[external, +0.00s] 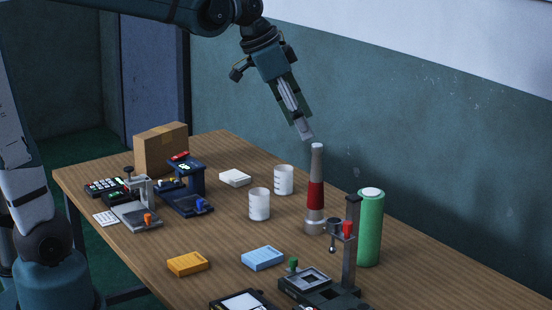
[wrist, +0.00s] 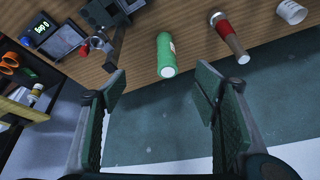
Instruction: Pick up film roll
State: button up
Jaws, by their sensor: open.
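A green cylinder with a white top (external: 369,228) stands upright on the table at the right, behind a dark stand. It looks most like a roll, but I cannot tell for sure that it is the film roll. In the wrist view the green cylinder (wrist: 165,55) lies beyond the gap between my fingers. A grey tower with a red band (external: 316,192) stands to its left. My gripper (external: 305,131) is above the table, just over and left of the tower's top, apart from it. In the wrist view my gripper (wrist: 160,88) has its fingers wide apart and empty.
The dark stand with a post (external: 350,250) is close in front of the green cylinder. Two white cups (external: 259,205) stand left of the tower. Blue (external: 262,258) and orange (external: 188,264) blocks lie in front. Devices and a cardboard box (external: 161,149) fill the left.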

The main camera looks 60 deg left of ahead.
jog(key=w+d+f+m, duration=0.2)
jog(key=w, duration=0.7)
jog(key=m+g+h+p, duration=0.2)
jog(key=m, duration=0.1)
send_over(377, 230)
jog(key=a, duration=0.4)
notch_tip(377, 230, down, 21)
jog(key=shift+w+a+f, duration=0.1)
jog(key=shift+w+f, duration=0.05)
jog(key=shift+f, duration=0.3)
jog(key=shift+b+x, duration=0.35)
jog(key=shift+x, duration=0.95)
jog(key=shift+b+x, duration=0.75)
jog(key=shift+x, duration=1.85)
